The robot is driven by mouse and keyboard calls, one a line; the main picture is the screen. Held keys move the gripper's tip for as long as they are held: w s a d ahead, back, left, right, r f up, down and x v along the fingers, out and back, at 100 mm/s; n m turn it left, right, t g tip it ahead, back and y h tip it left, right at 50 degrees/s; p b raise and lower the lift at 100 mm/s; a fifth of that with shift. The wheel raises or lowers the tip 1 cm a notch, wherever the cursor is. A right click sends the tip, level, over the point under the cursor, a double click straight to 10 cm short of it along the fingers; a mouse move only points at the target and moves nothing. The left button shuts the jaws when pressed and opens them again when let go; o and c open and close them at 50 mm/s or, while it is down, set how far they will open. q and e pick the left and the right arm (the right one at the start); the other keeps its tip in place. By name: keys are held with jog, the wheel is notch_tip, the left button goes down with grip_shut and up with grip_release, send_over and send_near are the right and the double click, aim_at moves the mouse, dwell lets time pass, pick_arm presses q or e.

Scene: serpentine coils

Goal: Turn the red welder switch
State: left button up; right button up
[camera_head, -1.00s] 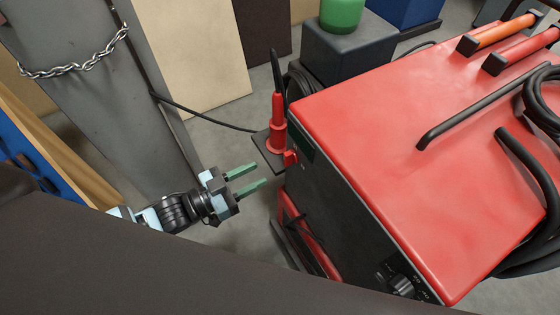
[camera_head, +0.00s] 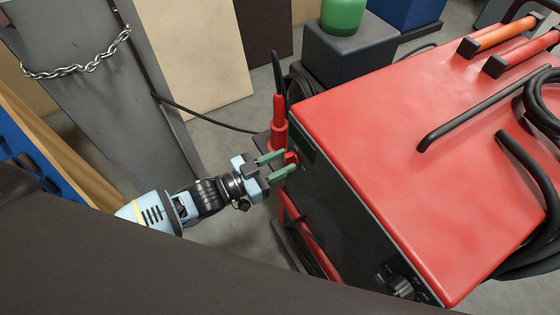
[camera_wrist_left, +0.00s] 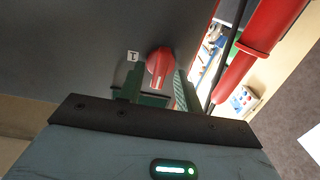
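The red welder switch (camera_head: 291,157) is a small red knob on the dark front panel of the red welder (camera_head: 400,130), near its upper far corner. In the left wrist view the switch (camera_wrist_left: 160,64) shows just ahead of the fingers, beside a small white label. My left gripper (camera_head: 289,162) is open, with its green fingers pointing at the panel and their tips on either side of the switch. The left gripper also shows in the left wrist view (camera_wrist_left: 158,88). I cannot tell whether the fingers touch the switch. My right gripper is not in view.
A red torch-like cylinder (camera_head: 279,120) stands beside the panel's far edge, close to the gripper. A black dial (camera_head: 402,287) sits low on the panel. A grey post with a chain (camera_head: 75,68) stands at left. Open floor (camera_head: 225,135) lies between post and welder.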

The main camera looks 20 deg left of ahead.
pick_arm(q)
jog(key=shift+c, duration=0.3)
grip_shut()
